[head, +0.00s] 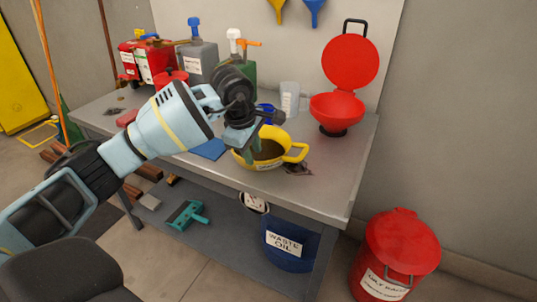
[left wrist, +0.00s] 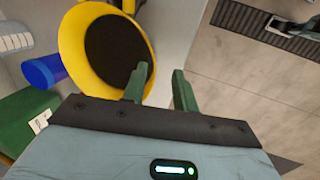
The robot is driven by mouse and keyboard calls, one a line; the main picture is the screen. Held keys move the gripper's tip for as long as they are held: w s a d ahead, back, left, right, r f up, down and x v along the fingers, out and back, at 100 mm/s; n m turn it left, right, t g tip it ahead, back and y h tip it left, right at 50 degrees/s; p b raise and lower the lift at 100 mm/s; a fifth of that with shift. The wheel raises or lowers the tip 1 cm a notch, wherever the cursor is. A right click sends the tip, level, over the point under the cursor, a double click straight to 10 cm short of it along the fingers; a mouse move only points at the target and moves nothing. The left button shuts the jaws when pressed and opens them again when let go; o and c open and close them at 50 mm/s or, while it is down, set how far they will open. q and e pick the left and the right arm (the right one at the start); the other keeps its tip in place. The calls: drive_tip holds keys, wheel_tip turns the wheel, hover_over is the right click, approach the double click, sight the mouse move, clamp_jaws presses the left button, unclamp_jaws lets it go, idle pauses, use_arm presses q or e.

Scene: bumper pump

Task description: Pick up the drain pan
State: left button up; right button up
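The drain pan is a yellow round pan (head: 291,158) with side handles and dark contents, on the workbench near its front edge. In the left wrist view the yellow pan (left wrist: 76,55) fills the upper left. My left gripper (head: 255,148) is at the pan's left rim, reaching down from above. In the left wrist view its two green fingers (left wrist: 164,76) are apart, one over the pan's inside and the other outside the rim. I cannot tell whether either finger touches the rim. My right gripper is not in view.
The grey workbench (head: 340,160) holds red and grey cans (head: 198,62) at the back and a red lidded container (head: 337,108) at right. A clear jug (head: 289,98) stands behind the pan. A blue waste oil bin (head: 289,262) is below; a red can (head: 400,250) stands on the floor at right.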

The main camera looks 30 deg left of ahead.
use_arm(q)
drive_tip(key=shift+y, duration=0.3)
drive_tip(key=shift+w+a+x, duration=0.1)
drive_tip(key=shift+a+x, duration=0.15)
drive_tip(key=shift+x, duration=0.9)
drive_tip(key=shift+w+a+x, duration=0.1)
drive_tip(key=shift+a+x, duration=0.2)
drive_tip(key=shift+x, duration=0.9)
drive_tip(key=shift+w+a+x, duration=0.1)
drive_tip(key=shift+a+x, duration=0.15)
drive_tip(key=shift+x, duration=0.9)
drive_tip(key=shift+r, duration=0.1)
clamp_jaws()
drive_tip(key=shift+r, duration=0.1)
